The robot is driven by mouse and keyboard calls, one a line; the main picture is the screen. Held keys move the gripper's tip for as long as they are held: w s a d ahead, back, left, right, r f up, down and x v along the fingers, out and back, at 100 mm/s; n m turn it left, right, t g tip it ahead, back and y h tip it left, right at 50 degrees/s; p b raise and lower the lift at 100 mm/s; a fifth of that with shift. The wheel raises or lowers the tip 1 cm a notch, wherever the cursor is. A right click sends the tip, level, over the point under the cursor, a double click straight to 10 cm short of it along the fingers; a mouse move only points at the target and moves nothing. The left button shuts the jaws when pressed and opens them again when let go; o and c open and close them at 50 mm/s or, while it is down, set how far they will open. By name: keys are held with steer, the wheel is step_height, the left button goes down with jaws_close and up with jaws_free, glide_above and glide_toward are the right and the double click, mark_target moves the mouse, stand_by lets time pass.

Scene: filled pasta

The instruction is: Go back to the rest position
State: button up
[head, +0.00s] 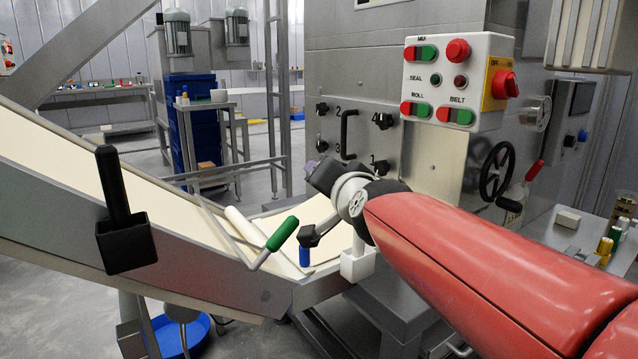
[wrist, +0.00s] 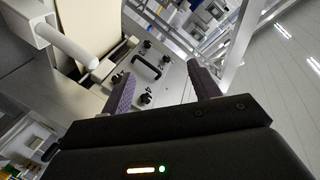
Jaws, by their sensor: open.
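My gripper (head: 322,172) is at the middle of the head view, at the end of my red arm, in front of the grey machine's front plate. It is small and partly hidden by my wrist there. In the wrist view my gripper (wrist: 158,70) shows two purple ridged fingers spread apart with nothing between them. The black handle (wrist: 147,67) on the machine plate shows beyond the gap between the fingers; the fingers look apart from it. This handle (head: 346,134) also shows in the head view, just above my gripper.
A control panel (head: 457,82) with red and green buttons hangs above my arm. A black handwheel (head: 497,170) is at right. A sloping pale belt (head: 60,165) fills the left, with a black holder (head: 126,241). A green-handled lever (head: 282,233) and white roller (head: 245,226) lie close below my gripper.

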steer(key=s+d+f+n+g+h, duration=0.2)
steer(key=s+d+f+g, duration=0.3)
steer(key=s+f, duration=0.6)
steer(key=s+d+f+n+g+h, duration=0.2)
steer(key=s+d+f, duration=0.6)
steer(key=s+f, duration=0.4)
steer(key=s+n+g, duration=0.1)
steer(key=s+g, duration=0.1)
steer(key=s, duration=0.1)
steer(key=shift+d+f+g, duration=0.2)
steer(key=shift+d+g, duration=0.05)
steer(key=shift+g, duration=0.15)
steer(key=shift+w+r, duration=0.1)
